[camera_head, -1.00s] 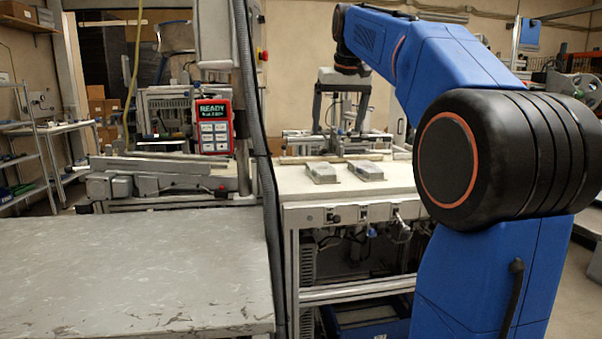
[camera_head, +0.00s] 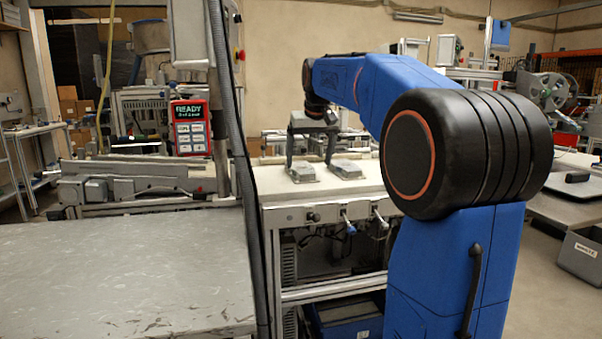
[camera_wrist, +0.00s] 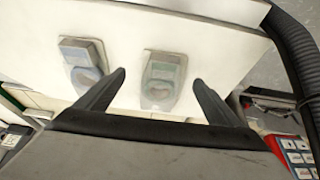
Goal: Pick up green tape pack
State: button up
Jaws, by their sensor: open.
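Two small pale packs lie side by side on the white bench top. In the wrist view, the greenish one (camera_wrist: 163,72) is the right pack, with a greenish frame and a pale rounded lower part. The bluish one (camera_wrist: 82,60) is at left. My gripper (camera_wrist: 158,78) is open, its dark fingers on either side of the green pack in that view, with nothing held. In the head view, my gripper (camera_head: 311,158) points down just above or behind the left pack (camera_head: 302,174); the right pack (camera_head: 345,170) is beside it. The exact height gap cannot be told.
The white bench (camera_head: 290,196) has free room in front of the packs. A thick dark hose (camera_head: 236,150) hangs at its left end. A red READY panel (camera_head: 189,128) stands further left. An empty grey table (camera_head: 120,275) fills the lower left.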

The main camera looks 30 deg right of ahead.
aim_at(305, 171)
jog(key=x, duration=0.5)
jog(key=shift+w+a, duration=0.15)
jog(key=shift+a, duration=0.1)
jog(key=c, duration=1.3)
jog(key=shift+r, duration=0.15)
